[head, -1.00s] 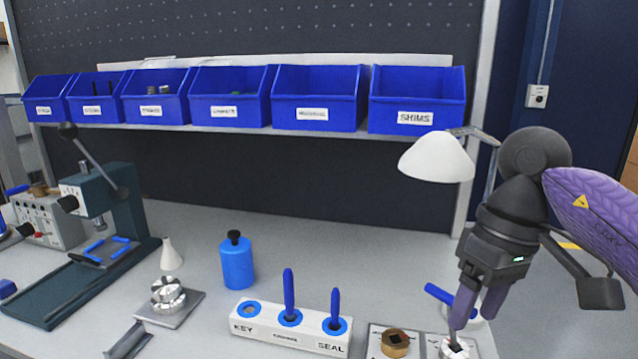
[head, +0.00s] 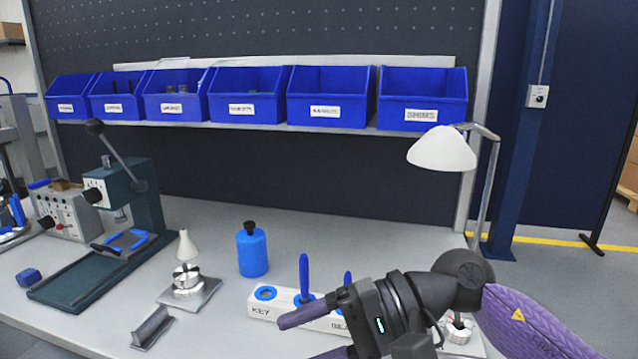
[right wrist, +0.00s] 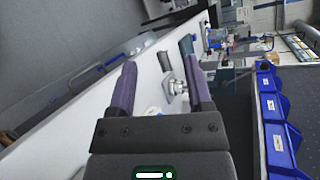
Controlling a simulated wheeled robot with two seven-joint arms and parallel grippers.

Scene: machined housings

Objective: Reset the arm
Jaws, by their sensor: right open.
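My right gripper (head: 303,336) reaches in from the right in the head view. Its purple fingers point left and lie across the front of the white KEY/SEAL block (head: 262,311), hiding part of it. The fingers are spread and hold nothing. In the right wrist view, the gripper (right wrist: 158,64) shows two parted purple fingers with an empty gap. The bench lies beyond them, tilted in that picture. My left gripper is in neither view.
A blue bottle (head: 252,252), a silver part on a plate (head: 187,281) and a green lever press (head: 130,215) stand left of the gripper. A white lamp (head: 442,150) stands behind my right arm. Blue bins (head: 422,97) line the back shelf.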

